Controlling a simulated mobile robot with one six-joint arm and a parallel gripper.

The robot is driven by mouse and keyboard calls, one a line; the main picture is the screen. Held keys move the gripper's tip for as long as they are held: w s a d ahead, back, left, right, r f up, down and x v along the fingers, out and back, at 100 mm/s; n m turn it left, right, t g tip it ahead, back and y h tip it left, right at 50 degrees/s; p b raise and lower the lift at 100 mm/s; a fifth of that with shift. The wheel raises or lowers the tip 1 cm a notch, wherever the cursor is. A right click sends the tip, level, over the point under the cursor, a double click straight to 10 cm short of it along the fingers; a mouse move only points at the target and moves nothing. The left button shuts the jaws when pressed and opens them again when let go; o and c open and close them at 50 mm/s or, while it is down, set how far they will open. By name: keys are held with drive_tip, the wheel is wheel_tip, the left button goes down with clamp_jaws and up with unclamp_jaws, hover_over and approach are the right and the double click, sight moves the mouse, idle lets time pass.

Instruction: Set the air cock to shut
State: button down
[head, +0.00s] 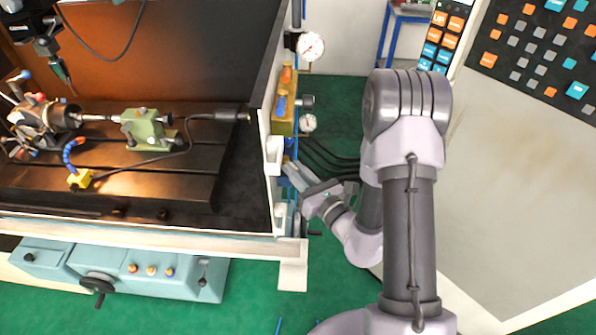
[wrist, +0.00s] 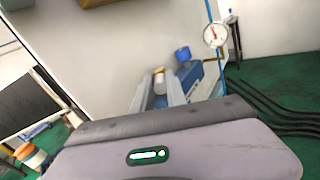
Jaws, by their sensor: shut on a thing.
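My gripper (head: 291,168) reaches from the right to the side of the machine's enclosure. In the wrist view its two fingers (wrist: 159,92) stand either side of a small pale piece with an orange-brown top (wrist: 159,76), and they are shut on it. I take this piece to be the handle of the air cock. A blue body with a round blue knob (wrist: 183,54) sits just beyond the right finger, partly hidden by it. In the head view the fingers cover most of the air cock, so its handle angle cannot be told.
A round gauge (wrist: 215,34) hangs on a blue hose right of the blue body. Black hoses (head: 330,156) run close to my gripper.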

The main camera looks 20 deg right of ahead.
drive_tip(key=m+h+p, duration=0.1)
drive_tip(key=h+p, duration=0.1)
drive_tip(key=a+m+h+p, duration=0.1)
drive_tip(key=m+h+p, duration=0.1)
drive_tip(key=h, duration=0.1)
drive_tip(key=a+m+t+h+p, duration=0.1)
drive_tip(key=m+h+p, duration=0.1)
drive_tip(key=h, duration=0.1)
drive_tip(key=shift+s+a+r, duration=0.2)
drive_tip(key=shift+a+r, duration=0.05)
drive_tip(key=shift+r, duration=0.05)
drive_tip(key=shift+a+f+m+h+p, duration=0.15)
drive_tip(key=shift+m+h+p, duration=0.55)
drive_tip(key=shift+p, duration=0.4)
drive_tip(key=shift+f, duration=0.1)
drive_tip(key=c, duration=1.3)
unclamp_jaws()
drive_tip(key=shift+c, duration=0.2)
drive_tip(key=shift+w, duration=0.1)
drive_tip(key=shift+f, duration=0.1)
